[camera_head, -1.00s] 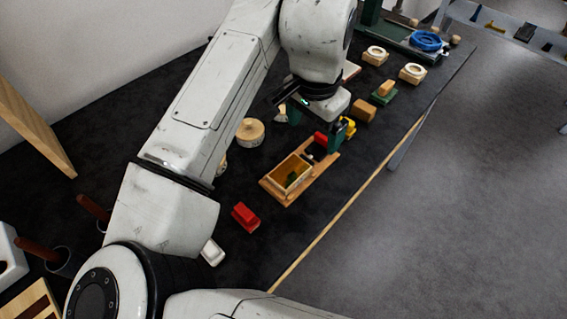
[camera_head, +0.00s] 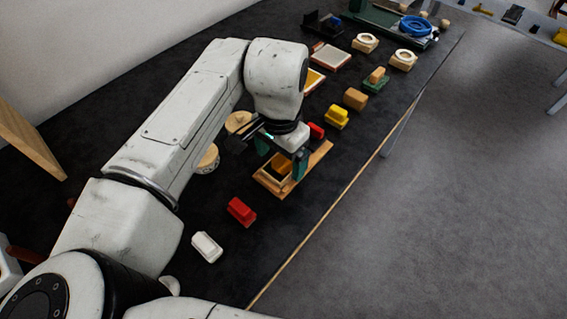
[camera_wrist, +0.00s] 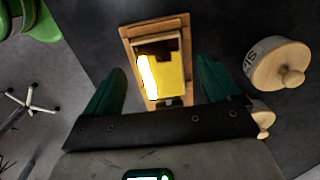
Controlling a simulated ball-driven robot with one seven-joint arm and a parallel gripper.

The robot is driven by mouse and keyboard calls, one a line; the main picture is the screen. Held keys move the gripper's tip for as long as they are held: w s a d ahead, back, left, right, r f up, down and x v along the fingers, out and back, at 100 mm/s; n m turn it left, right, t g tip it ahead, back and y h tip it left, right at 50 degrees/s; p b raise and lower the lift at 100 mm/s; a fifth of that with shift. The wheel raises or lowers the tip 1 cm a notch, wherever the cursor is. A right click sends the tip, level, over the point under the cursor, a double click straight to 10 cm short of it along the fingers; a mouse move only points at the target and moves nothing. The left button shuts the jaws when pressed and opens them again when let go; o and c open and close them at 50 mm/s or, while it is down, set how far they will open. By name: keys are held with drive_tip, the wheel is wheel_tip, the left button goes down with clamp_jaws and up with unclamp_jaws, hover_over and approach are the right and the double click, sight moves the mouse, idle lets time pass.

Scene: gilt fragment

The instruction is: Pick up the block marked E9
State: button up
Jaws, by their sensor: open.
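No E9 marking can be read on any block, so I cannot tell which one it is. My gripper (camera_head: 283,168) is open, its green fingers over a small wooden box on a wooden board (camera_head: 318,158). In the wrist view my gripper (camera_wrist: 160,88) has its fingers apart on either side of the box (camera_wrist: 183,66), which has a yellow inside; whether they touch it is unclear. Blocks on the table are red (camera_head: 241,211), white (camera_head: 206,247), yellow (camera_head: 337,117), tan (camera_head: 355,98) and tan on green (camera_head: 376,78). Another red piece (camera_head: 316,130) is partly hidden behind my gripper.
A round wooden lid with a knob (camera_wrist: 279,66) carries dark lettering in the wrist view. Two pale ring-topped blocks (camera_head: 365,42) (camera_head: 403,60) and a blue ring (camera_head: 416,27) stand farther back. The dark table's wood-trimmed edge (camera_head: 330,212) runs along the right.

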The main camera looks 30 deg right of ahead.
sight(284, 167)
drive_tip(key=shift+f, duration=1.15)
drive_tip(key=c, duration=1.2)
